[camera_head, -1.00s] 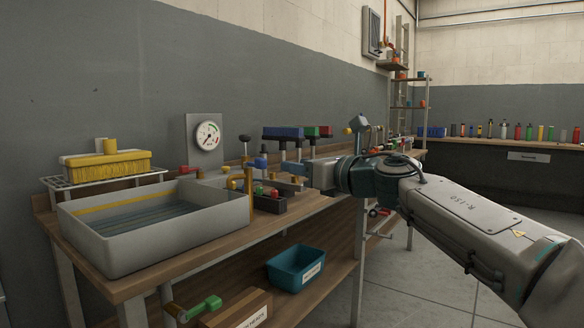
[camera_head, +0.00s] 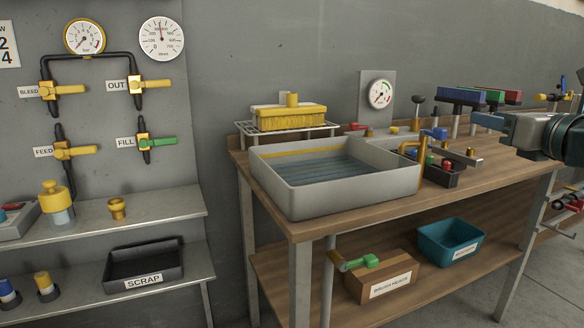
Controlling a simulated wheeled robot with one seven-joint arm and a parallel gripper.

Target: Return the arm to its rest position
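My arm (camera_head: 548,135) enters from the right edge, with only its grey-and-teal wrist end showing; the rest is cut off by the frame. My gripper (camera_head: 484,119) points left above the back right part of the wooden workbench (camera_head: 480,183), near the coloured brush blocks. The fingers are small and seen from the side, so I cannot tell whether they are open or shut. I see nothing clearly held in them.
A teal bin (camera_head: 450,242) and a cardboard box (camera_head: 383,278) sit below. A valve panel (camera_head: 110,65) is at left.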

